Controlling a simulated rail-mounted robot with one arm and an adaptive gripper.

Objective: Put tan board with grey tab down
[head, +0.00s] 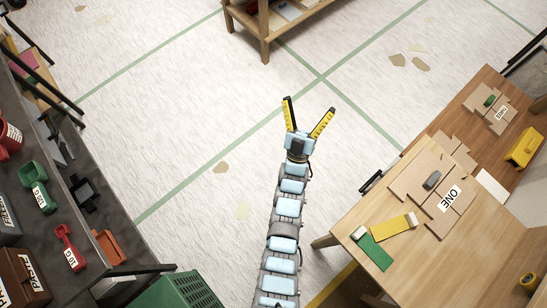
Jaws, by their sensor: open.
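A tan board (413,179) with a grey tab (432,180) lies on the light wooden table (462,261) at the right. A white label reading "ONE" lies across the tan pieces beside the tab. My gripper (309,104) is open, with its two yellow fingers spread wide and nothing between them. It hangs over the bare floor, up and left of the table, well apart from the board. My arm reaches up from the bottom edge of the view.
A tan board with a green tab (489,101) lies on the darker table at the upper right, near a yellow block (524,147). Yellow and green pieces (388,228) lie on the near table. A cluttered dark shelf (90,235) and green crate (178,291) stand left. The middle floor is clear.

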